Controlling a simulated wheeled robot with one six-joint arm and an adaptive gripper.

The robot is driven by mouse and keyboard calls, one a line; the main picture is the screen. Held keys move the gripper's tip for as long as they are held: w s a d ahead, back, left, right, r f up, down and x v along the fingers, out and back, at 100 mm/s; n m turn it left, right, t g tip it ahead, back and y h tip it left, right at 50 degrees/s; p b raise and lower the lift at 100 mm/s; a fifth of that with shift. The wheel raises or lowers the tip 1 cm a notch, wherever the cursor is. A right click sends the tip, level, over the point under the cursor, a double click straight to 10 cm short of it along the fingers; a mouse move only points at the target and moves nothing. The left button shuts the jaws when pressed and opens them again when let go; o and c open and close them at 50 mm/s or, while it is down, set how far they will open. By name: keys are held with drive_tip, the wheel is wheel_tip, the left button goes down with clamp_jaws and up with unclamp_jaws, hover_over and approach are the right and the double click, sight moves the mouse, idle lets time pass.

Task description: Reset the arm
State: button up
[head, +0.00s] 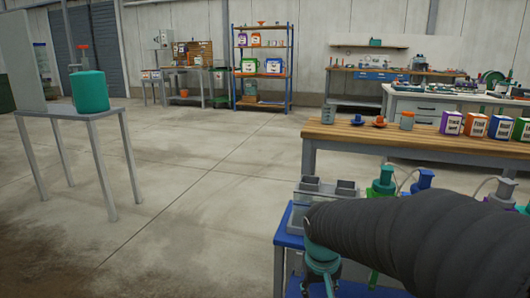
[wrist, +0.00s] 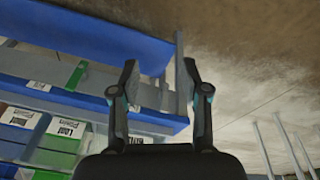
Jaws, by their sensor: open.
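My gripper (wrist: 159,80) shows in the wrist view with its two dark fingers apart and nothing between them. Beyond the fingers is the blue and grey frame of the skid (wrist: 110,35), with concrete floor to the right. In the head view my arm, in a dark ribbed sleeve, reaches in from the lower right across the skid (head: 288,240).
The middle floor is clear.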

drive_tip(key=s+d+r+t, duration=0.1)
drive_tip(key=s+r, duration=0.3)
drive_tip(key=s, duration=0.3)
drive_tip(key=s+d+r+m+t, duration=0.1)
drive_tip(key=s+d+r+t, duration=0.1)
drive_tip(key=s, duration=0.6)
drive_tip(key=shift+s+d+r+y, duration=0.3)
drive_tip(key=shift+r, duration=0.6)
